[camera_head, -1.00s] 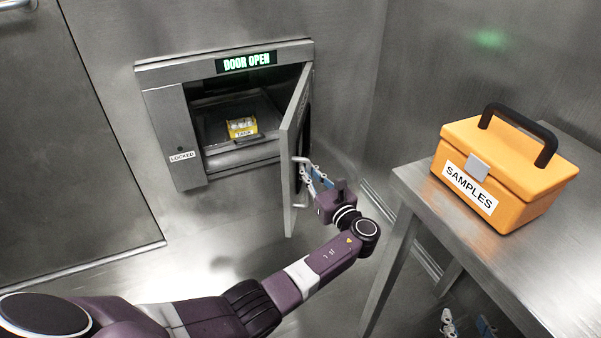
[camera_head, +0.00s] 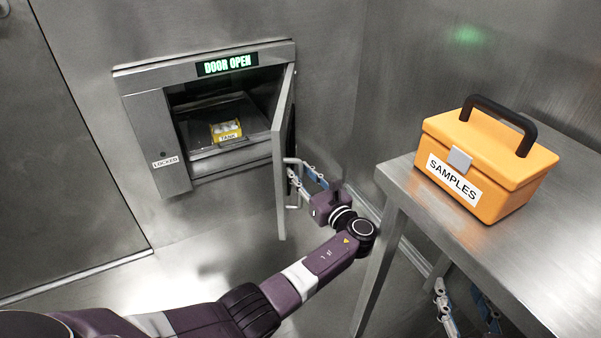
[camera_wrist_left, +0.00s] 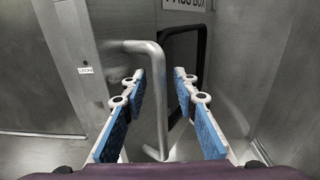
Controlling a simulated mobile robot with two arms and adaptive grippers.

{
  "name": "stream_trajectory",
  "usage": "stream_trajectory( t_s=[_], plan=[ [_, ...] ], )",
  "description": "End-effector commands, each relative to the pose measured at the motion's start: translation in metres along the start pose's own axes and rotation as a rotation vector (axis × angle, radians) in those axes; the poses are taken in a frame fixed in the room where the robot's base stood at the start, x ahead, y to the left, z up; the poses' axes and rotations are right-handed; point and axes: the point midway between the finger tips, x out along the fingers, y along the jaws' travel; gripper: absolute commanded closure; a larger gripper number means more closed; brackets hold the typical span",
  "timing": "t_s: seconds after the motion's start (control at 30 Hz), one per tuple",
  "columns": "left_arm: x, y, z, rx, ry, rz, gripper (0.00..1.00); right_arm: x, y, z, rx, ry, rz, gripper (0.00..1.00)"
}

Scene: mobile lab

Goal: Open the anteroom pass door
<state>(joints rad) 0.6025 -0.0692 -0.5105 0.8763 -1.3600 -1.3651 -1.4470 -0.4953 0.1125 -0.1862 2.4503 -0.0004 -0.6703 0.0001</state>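The pass door (camera_head: 284,150) is a grey metal panel swung out from the right side of its wall opening. The sign (camera_head: 227,64) above reads "DOOR OPEN". The bar handle (camera_head: 287,160) is on the door's outer face and shows large in the left wrist view (camera_wrist_left: 161,100). My left gripper (camera_head: 307,174) is at the handle, its blue-padded fingers apart with the bar between the fingertips in the wrist view (camera_wrist_left: 158,80); contact is not clear. My right gripper (camera_head: 464,300) is low beside the table, its fingers apart and empty, partly hidden by the table edge.
An orange "SAMPLES" case (camera_head: 490,165) stands on the metal table (camera_head: 545,250) at right. The table leg (camera_head: 378,270) is close to my left wrist. A large closed door panel (camera_head: 60,170) is at left.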

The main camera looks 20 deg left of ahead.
Motion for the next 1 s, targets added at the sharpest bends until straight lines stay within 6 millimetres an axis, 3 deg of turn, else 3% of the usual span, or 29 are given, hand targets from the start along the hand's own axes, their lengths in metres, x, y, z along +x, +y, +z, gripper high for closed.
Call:
stream_trajectory(
  t_s=[0.3,0.7,1.0],
  plan=[
    [-0.002,-0.001,0.002,-0.002,-0.004,-0.001,0.72,0.0,0.0,0.0,0.0,0.0,0.0,0.6],
    [-0.062,-0.001,0.001,-0.001,-0.001,-0.002,0.72,0.0,0.0,0.0,0.0,-0.001,0.0,0.6],
    [-0.075,0.0,0.001,-0.001,-0.003,0.0,0.72,0.0,0.0,0.0,0.0,-0.001,0.0,0.6]
  ],
)
